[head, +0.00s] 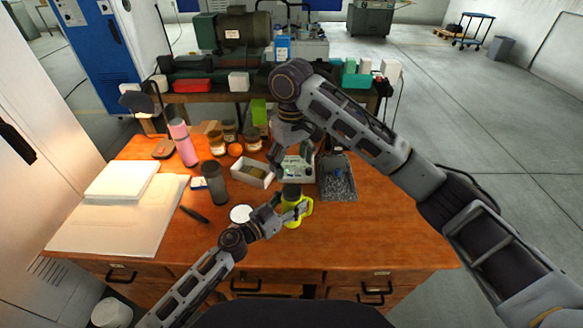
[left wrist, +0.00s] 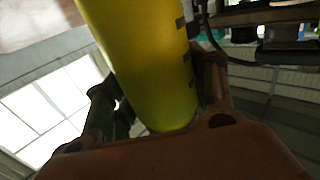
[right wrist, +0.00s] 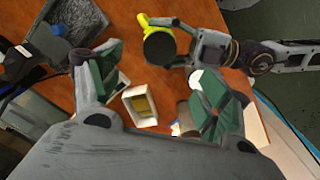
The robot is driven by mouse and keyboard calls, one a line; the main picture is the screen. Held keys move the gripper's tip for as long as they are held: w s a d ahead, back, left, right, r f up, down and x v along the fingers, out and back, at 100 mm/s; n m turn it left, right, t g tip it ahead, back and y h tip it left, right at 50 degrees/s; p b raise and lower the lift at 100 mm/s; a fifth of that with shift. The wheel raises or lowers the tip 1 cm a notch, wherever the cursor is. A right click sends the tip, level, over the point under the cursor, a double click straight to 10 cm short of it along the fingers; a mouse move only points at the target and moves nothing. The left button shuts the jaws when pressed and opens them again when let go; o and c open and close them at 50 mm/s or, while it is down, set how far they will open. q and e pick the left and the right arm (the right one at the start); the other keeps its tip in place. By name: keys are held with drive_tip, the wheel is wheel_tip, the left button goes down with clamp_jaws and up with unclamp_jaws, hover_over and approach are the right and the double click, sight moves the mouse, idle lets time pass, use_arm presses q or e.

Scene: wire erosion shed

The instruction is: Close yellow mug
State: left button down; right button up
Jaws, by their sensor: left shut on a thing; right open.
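The yellow mug (head: 303,211) is near the front of the wooden desk. Its handle points right in the head view, and its top is dark and round. My left gripper (head: 286,211) is shut on the mug's side; the mug fills the left wrist view (left wrist: 145,70) between the fingers. In the right wrist view the mug (right wrist: 146,20) shows from above with a dark disc (right wrist: 159,46) at its top; I cannot tell lid from opening. My right gripper (head: 291,152) is open and empty, above the desk behind the mug. It also shows in the right wrist view (right wrist: 162,78).
A white disc (head: 240,214) lies left of the mug. A white box (head: 252,172) and a grey tray (head: 338,182) stand behind it. A dark cup (head: 215,185), pink bottle (head: 183,143) and several jars stand to the left. The desk's right part is clear.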

idle(0.3)
use_arm(q)
drive_tip(key=shift+c, duration=2.1)
unclamp_jaws()
drive_tip(key=shift+s+a, duration=0.1)
drive_tip(key=v, duration=1.1)
drive_tip(key=shift+s+a, duration=0.2)
drive_tip(key=shift+a, duration=0.05)
drive_tip(key=shift+a, duration=0.1)
